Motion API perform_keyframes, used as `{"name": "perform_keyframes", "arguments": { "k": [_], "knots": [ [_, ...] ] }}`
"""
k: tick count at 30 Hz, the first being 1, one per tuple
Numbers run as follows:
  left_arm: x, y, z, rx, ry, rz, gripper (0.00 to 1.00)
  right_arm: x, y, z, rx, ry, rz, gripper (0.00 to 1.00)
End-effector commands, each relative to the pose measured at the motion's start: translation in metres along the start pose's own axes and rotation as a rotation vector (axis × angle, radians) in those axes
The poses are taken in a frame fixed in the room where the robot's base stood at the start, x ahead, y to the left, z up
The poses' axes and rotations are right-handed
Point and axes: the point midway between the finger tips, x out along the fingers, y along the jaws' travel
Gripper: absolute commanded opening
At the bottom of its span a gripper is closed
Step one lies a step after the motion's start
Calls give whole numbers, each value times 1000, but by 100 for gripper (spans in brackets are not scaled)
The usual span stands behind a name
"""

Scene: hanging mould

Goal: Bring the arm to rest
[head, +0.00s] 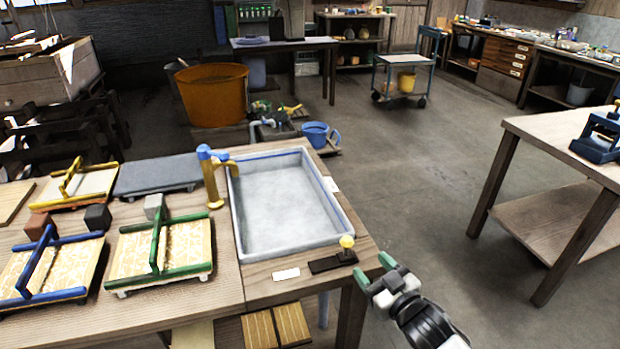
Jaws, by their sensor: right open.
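My right gripper (375,281) comes in from the lower right. Its two green-tipped fingers are spread apart with nothing between them. My left gripper is not in view.
A pale vat (248,252) with a brass tap (211,180) is on the bench. Moulds with green (158,270) and blue (40,265) frames lie left. Another table (531,132) stands right. The floor (430,200) between is clear.

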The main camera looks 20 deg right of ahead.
Motion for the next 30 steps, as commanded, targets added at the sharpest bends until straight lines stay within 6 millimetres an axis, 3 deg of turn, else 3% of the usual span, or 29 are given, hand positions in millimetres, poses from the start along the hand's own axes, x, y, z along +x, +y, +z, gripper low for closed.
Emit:
{"name": "perform_keyframes", "arguments": {
  "k": [2, 5, 8, 10, 14, 18, 21, 25, 30],
  "knots": [
    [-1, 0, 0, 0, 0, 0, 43, 0, 0, 5, 2, -12, 3, 58],
    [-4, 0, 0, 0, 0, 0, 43, -2, 0, 32, 12, -78, 15, 58],
    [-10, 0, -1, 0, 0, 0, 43, -11, -2, 86, 29, -208, 36, 58],
    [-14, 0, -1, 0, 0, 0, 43, -26, -8, 135, 45, -327, 49, 58],
    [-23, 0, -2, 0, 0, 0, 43, -70, -29, 223, 70, -559, 58, 58],
    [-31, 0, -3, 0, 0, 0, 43, -136, -64, 301, 95, -801, 44, 58],
    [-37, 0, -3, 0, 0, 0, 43, -192, -93, 345, 111, -968, 20, 58],
    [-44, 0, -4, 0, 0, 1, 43, -272, -135, 384, 131, -1174, -24, 58],
    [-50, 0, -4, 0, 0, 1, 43, -356, -179, 406, 147, -1373, -83, 58]
  ]
}}
